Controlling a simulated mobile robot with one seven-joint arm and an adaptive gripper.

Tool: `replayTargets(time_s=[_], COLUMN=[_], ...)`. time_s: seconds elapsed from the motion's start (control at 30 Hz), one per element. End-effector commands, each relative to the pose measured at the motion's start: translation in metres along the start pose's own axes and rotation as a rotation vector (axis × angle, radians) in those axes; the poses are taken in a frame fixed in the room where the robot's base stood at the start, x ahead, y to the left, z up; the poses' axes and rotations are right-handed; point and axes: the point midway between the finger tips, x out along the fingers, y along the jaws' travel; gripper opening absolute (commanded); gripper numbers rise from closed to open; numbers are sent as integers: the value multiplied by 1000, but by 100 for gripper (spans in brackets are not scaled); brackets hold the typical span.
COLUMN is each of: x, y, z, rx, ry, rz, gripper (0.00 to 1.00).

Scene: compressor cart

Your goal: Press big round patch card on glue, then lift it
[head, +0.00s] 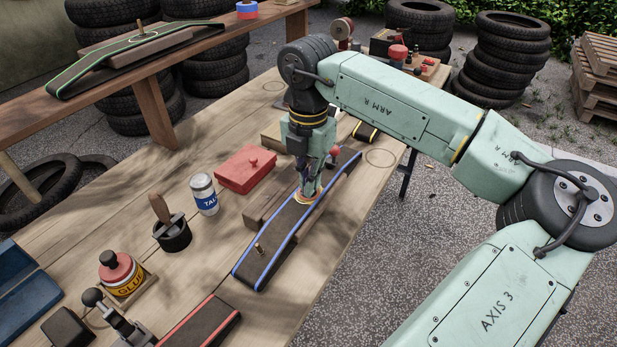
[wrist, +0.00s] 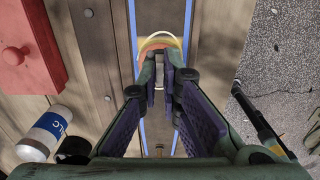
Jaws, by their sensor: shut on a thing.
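The round patch card (head: 306,201) is orange with a pale rim. It is at the dark surface of a blue-edged inner-tube strip (head: 283,232) with a brass valve stem. My gripper (head: 308,190) points down over the strip and is shut on the card. In the wrist view the card (wrist: 160,42) shows as an orange and cream arc beyond my fingertips (wrist: 160,78), between the strip's blue edges (wrist: 133,25). Any glue under the card is hidden. Whether the card touches the strip or is slightly above it, I cannot tell.
Left of the strip are a red box (head: 246,169), a talc can (head: 204,194), a black pot with a brush (head: 172,232) and a glue pot (head: 121,274). A red-edged strip (head: 203,322) lies in front. A raised shelf (head: 150,75) holds a green-edged strip. Bare wood lies right of the strip.

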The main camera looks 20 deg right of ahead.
Motion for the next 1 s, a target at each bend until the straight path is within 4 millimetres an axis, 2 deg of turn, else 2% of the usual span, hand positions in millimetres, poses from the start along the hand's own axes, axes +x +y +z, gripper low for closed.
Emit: replayTargets(time_s=[0.17,1.0], x=[-4,-56], y=[0,0], z=[0,0], rx=[0,0], ry=[1,0], rz=[-1,0], gripper=[0,0])
